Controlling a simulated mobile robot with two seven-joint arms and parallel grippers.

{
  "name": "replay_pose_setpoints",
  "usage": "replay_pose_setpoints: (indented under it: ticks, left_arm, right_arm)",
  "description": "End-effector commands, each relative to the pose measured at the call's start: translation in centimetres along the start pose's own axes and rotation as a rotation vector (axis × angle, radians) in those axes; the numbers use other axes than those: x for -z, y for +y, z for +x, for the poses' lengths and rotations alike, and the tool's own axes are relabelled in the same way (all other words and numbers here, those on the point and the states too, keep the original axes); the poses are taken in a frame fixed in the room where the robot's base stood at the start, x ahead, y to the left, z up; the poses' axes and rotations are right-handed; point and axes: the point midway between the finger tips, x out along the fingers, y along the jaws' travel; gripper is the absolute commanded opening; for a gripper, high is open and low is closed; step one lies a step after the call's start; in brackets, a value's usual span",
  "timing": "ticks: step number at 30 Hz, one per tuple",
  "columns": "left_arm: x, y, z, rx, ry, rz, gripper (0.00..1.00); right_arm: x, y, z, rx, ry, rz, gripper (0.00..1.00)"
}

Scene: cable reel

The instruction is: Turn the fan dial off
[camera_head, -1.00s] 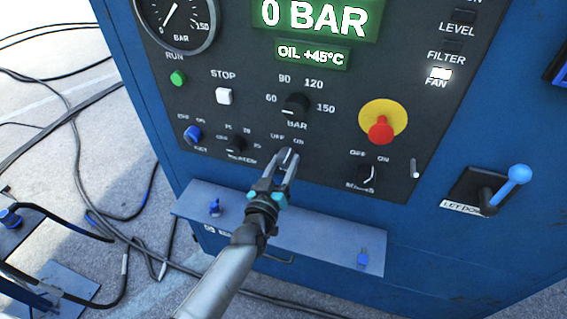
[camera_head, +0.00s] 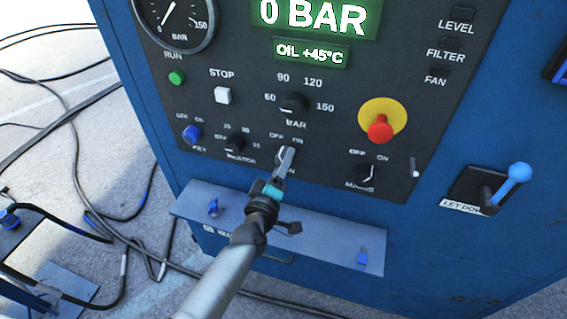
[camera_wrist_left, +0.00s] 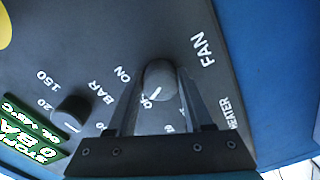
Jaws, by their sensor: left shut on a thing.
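In the head view the gripper and fingers mostly hide the dial. The FAN indicator (camera_head: 436,80) at the upper right of the panel is dark. My right gripper is not in view.
The BAR knob (camera_head: 294,103) sits just above the gripper, the heater knob (camera_head: 235,143) to its left and the mains knob (camera_head: 364,173) to its right. A red emergency button (camera_head: 380,129) stands out on a yellow disc. A blue ledge (camera_head: 330,243) juts out below.

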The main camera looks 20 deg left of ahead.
Motion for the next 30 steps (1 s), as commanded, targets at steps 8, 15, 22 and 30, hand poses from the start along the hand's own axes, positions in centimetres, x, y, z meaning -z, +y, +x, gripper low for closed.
replay_pose_setpoints:
  ticks: [8,15,22,30]
  left_arm:
    - [-0.04,0.0,-0.02,0.001,-0.001,-0.083,0.0]
    - [-0.03,0.02,-0.02,0.001,-0.001,-0.098,0.0]
    - [-0.03,0.03,-0.02,0.001,0.0,-0.099,0.0]
    - [-0.03,0.03,-0.01,0.001,0.0,-0.096,0.79]
  right_arm:
    - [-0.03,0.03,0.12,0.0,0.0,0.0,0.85]
    - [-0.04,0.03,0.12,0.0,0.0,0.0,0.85]
    - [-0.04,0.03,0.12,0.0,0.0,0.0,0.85]
    - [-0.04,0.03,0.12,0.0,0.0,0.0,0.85]
